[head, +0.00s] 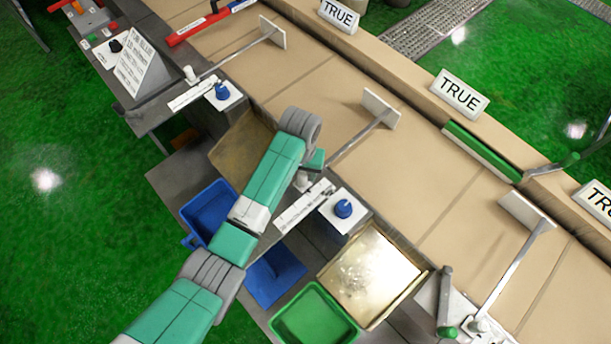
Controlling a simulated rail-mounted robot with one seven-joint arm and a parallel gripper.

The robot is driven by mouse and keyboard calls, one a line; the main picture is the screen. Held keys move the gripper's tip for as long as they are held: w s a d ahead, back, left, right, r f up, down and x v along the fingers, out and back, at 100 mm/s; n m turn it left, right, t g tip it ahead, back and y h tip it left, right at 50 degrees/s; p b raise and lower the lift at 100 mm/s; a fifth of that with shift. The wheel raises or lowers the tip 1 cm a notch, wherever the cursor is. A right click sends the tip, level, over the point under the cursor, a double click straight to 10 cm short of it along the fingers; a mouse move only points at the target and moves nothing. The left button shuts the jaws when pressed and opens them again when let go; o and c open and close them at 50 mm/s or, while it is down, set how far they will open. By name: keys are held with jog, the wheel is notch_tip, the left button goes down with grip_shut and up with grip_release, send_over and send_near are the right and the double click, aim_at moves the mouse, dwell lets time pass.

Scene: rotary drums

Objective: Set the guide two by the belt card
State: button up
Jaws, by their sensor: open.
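Three guides lie over the tan belt (330,88), each a rod with a white paddle. The far one (272,32) is at upper left, the middle one (380,108) is just right of my gripper, and the near one (527,212) is at right. My gripper (312,172) is over the base end of the middle guide's rod, open; my arm partly hides its fingers, and contact cannot be told. A white printed card (136,66) stands tilted on the grey console at upper left; its text is too small to read. A printed strip (303,206) lies beside the middle guide's pivot.
A blue knob (343,208) on a white block is close right of my gripper. A blue bin (207,212), green bin (312,318) and metallic tray (372,275) lie below the belt. TRUE signs (460,93) line the far rail.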

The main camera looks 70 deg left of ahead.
jog(key=shift+f, duration=1.65)
